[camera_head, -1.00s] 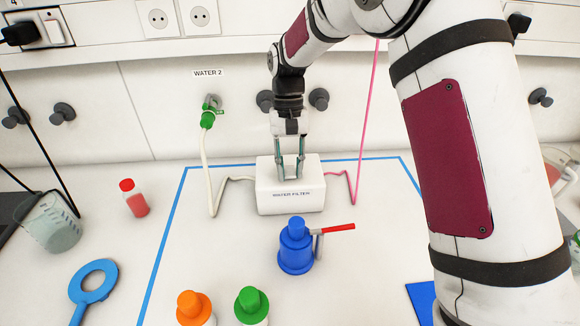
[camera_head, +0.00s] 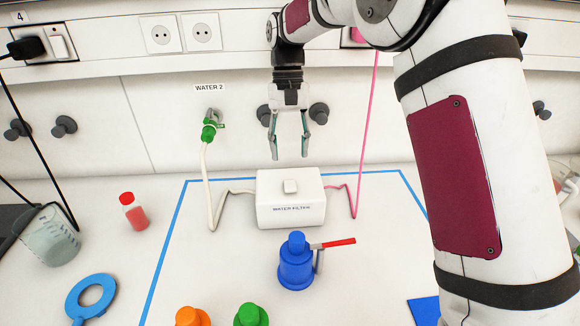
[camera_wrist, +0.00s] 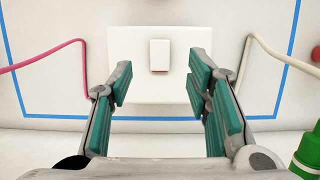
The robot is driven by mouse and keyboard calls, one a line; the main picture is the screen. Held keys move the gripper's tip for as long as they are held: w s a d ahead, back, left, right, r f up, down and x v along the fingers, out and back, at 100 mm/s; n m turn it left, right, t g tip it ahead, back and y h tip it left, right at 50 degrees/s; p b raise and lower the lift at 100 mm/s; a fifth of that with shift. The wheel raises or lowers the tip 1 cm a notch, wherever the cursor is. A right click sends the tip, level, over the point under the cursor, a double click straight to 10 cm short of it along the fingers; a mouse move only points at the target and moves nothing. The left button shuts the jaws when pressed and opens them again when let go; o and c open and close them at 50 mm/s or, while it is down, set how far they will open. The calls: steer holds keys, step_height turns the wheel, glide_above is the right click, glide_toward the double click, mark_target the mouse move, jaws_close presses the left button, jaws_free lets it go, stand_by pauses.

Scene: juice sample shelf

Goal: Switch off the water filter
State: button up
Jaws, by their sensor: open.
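The water filter (camera_head: 291,212) is a white box labelled "WATER FILTER" on the white bench, inside a blue tape outline. A small pale rocker switch (camera_head: 290,186) sits on its top; it also shows in the wrist view (camera_wrist: 159,55). I cannot tell the switch's position for certain. My gripper (camera_head: 289,156) hangs above and slightly behind the switch, apart from the box. Its two green-padded fingers (camera_wrist: 159,88) are spread, with nothing between them. In the wrist view the switch lies beyond the fingertips, centred between them.
A white hose runs from the box to the green-fitted WATER 2 tap (camera_head: 209,132); a pink cable (camera_head: 367,130) rises on the right. A blue bottle with a red-handled valve (camera_head: 297,265) stands in front. Orange (camera_head: 192,317) and green (camera_head: 251,315) caps are nearer.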

steer(key=shift+v, duration=1.7)
steer(key=s+d+r+t, duration=0.4)
steer(key=s+d+r, duration=0.55)
steer(key=s, duration=0.35)
steer(key=s+d+f+t, duration=0.1)
steer(key=s+d+t, duration=0.1)
steer(key=s, duration=0.7)
steer(key=s+d+f+t, duration=0.2)
steer(key=s+d, duration=0.1)
steer(key=s, duration=0.6)
steer(key=shift+d+t, duration=0.3)
